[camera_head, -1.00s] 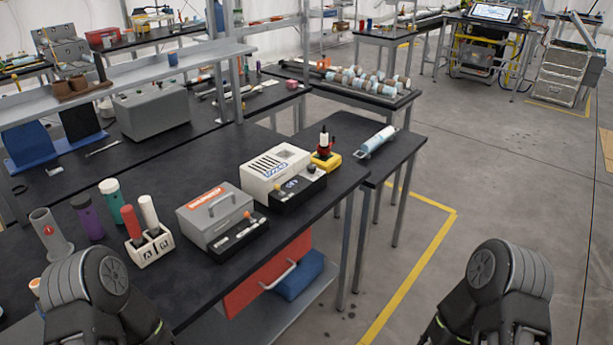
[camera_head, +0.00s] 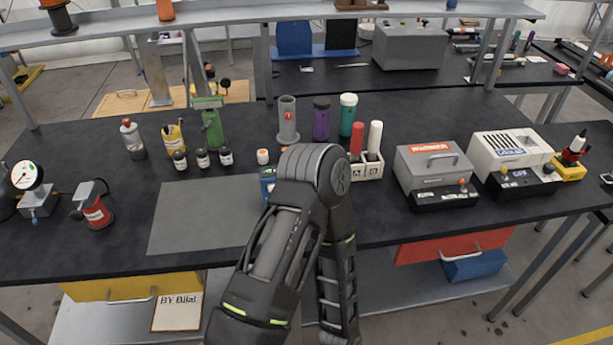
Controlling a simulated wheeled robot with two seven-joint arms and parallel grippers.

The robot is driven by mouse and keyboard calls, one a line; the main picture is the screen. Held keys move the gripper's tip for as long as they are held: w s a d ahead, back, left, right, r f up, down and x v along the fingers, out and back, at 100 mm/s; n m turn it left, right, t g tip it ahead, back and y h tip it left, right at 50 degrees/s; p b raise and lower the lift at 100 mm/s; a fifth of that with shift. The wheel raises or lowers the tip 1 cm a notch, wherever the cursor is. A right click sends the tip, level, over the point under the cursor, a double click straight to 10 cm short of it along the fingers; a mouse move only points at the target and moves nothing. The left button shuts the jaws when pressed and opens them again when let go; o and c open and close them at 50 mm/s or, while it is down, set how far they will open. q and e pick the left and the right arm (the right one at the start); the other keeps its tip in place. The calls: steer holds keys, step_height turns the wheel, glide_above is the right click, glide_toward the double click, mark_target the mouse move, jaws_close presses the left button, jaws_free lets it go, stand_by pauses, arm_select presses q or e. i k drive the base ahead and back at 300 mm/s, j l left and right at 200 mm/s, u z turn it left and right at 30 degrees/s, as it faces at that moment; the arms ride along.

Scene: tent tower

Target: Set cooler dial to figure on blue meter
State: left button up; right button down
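A white box with slotted vents and blue lettering (camera_head: 510,148), apparently the cooler, stands at the right of the black workbench. Its dark front panel (camera_head: 524,182) has a small blue display and small knobs; the setting is too small to read. A small blue object (camera_head: 268,184) shows in the middle of the bench, partly hidden behind my arm. I cannot tell whether it is the blue meter, and no figure is readable on it. My arm, apparently the left, rises in the lower middle. Neither gripper's fingers are in view.
A round white-faced gauge (camera_head: 27,175) and a red device (camera_head: 96,212) stand at the left. A grey box with a red label (camera_head: 434,164) stands left of the white box. Bottles and cylinders line the bench's middle. A grey mat (camera_head: 200,215) is bare.

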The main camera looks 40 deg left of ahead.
mark_target(548, 167)
steer(key=u, duration=1.65)
steer(key=z, duration=1.65)
steer(key=i+l+u, duration=0.2)
steer(key=u, duration=0.3)
steer(key=i+l+u, duration=0.1)
steer(key=l+u, duration=0.35)
steer(key=j, duration=0.1)
